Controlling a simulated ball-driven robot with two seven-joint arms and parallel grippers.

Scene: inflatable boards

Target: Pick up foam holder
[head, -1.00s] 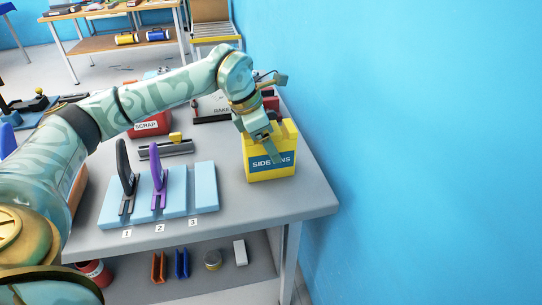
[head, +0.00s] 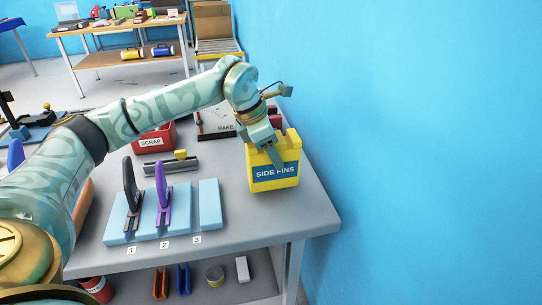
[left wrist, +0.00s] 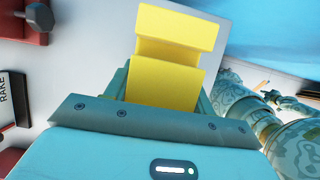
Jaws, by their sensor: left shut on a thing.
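A yellow block-like holder (head: 285,183) labelled SIDE FINS, with a notched top, is at the right side of the grey table; I take it as the foam holder. My left gripper (head: 272,155) reaches down onto it from above, one finger over its front label. In the left wrist view the yellow holder (left wrist: 172,75) sits between the fingers of my left gripper (left wrist: 160,90), which are shut on it. Whether its underside touches the table is hard to tell. My right gripper is not in view.
A light-blue foam base (head: 209,205) with a black and a purple fin stands left of the holder, by labels 1, 2 and 3. A red SCRAP bin (head: 152,143) and a grey rail with a yellow piece (head: 170,164) lie behind. A blue wall (head: 430,150) rises close on the right.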

